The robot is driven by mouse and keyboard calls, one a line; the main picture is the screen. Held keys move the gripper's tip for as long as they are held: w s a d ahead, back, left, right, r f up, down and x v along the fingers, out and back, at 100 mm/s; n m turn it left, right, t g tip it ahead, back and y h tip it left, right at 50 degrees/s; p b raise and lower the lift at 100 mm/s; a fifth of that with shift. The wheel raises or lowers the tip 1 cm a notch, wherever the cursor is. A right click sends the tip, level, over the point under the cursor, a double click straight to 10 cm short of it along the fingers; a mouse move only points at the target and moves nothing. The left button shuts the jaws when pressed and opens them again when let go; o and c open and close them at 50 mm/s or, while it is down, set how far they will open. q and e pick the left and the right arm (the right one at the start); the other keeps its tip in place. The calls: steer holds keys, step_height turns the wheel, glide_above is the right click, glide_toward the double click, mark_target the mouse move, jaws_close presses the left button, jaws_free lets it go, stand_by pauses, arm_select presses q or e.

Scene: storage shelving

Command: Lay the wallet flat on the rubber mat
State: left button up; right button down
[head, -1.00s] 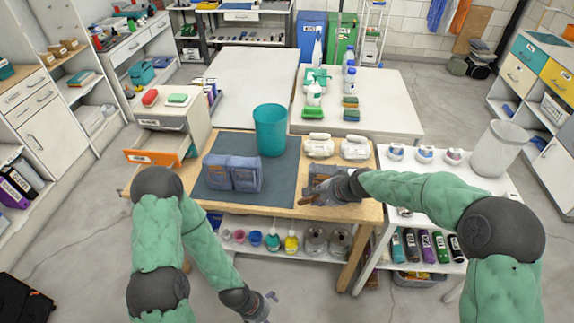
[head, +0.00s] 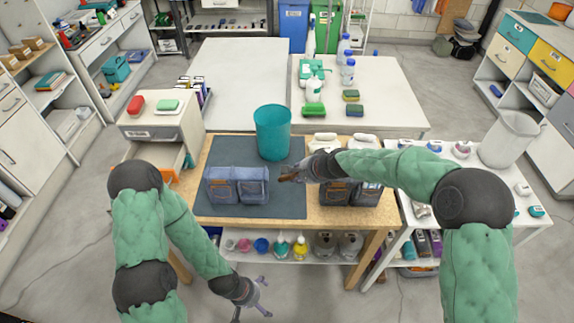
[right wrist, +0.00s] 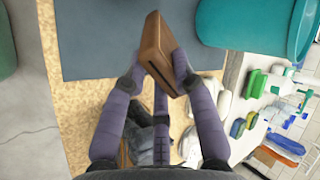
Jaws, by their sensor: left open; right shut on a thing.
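The brown wallet (right wrist: 152,50) is held between the fingertips of my right gripper (right wrist: 160,72), seen edge-on and tilted in the right wrist view. In the head view the wallet (head: 287,178) shows small at the tip of my right gripper (head: 299,174), over the right edge of the rubber mat. The dark blue-grey rubber mat (head: 292,205) lies flat on the wooden table; it also shows in the right wrist view (right wrist: 95,40). The wallet appears raised above it. My left gripper (head: 256,302) is open and empty, low in front of the table.
A teal bin (head: 272,135) stands at the mat's back, and a pair of blue denim pouches (head: 237,186) sits on its left-front part. More denim pouches (head: 345,193) stand on bare wood right of the mat. White containers are behind them. Mat's right-front strip is clear.

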step_height(320, 180, down, 6)
steer(key=b, duration=0.6)
steer(key=shift+s+d+f, duration=0.1)
stand_by(0.3)
steer(key=c, duration=0.9)
jaws_free()
